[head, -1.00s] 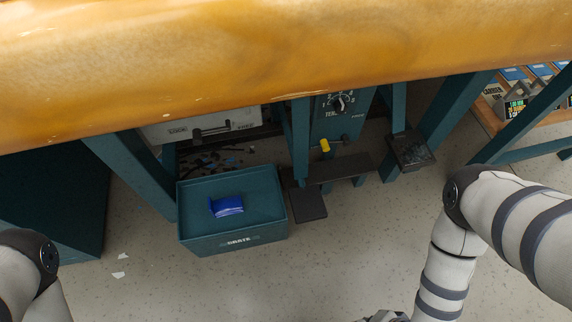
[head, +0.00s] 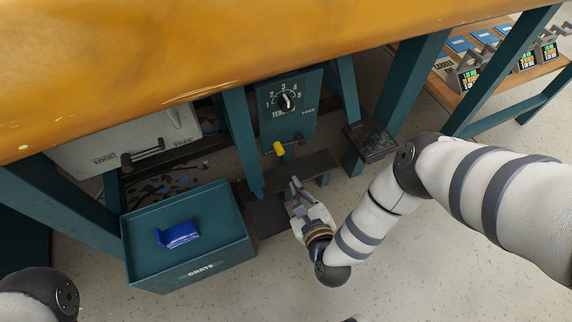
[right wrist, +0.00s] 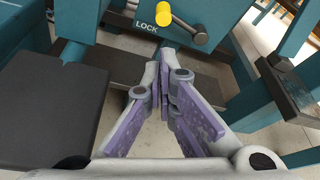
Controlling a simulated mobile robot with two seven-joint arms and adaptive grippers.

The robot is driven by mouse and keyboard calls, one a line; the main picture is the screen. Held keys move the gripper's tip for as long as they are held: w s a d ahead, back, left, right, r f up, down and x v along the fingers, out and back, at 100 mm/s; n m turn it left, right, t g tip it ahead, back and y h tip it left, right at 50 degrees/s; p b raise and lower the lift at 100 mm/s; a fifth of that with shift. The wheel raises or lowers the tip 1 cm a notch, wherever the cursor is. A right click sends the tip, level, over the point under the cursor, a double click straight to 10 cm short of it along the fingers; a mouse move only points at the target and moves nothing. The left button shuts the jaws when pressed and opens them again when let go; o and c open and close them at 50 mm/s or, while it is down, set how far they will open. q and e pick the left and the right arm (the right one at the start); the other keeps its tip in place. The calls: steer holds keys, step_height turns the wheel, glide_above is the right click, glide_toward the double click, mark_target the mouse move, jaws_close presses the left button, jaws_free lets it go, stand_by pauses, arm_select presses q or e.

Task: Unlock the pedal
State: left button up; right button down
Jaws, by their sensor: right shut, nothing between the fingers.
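The lock lever with a yellow knob (head: 279,148) is on the teal machine under the table, below a numbered dial (head: 285,101). In the right wrist view the yellow knob (right wrist: 163,13) sits at the top beside the word LOCK. A flat dark plate that looks like the pedal (head: 266,217) lies low in front of the machine; it shows at the left of the wrist view (right wrist: 50,112). My right gripper (head: 295,182) is shut and empty, its fingertips below and short of the knob, apart from it. My left gripper is out of view.
A teal crate (head: 140,247) with a blue item (head: 178,235) stands left of the plate. A grey box (head: 120,145) with a handle is behind it. A dark-topped stand (head: 371,139) is to the right.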

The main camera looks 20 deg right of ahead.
steer(key=b+x, duration=0.2)
steer(key=x, duration=0.2)
steer(key=b+x, duration=0.1)
steer(key=x, duration=0.3)
steer(key=shift+w+f+b, duration=0.25)
steer(key=shift+f+b, duration=0.1)
steer(key=shift+w+d, duration=0.15)
steer(key=shift+w, duration=0.5)
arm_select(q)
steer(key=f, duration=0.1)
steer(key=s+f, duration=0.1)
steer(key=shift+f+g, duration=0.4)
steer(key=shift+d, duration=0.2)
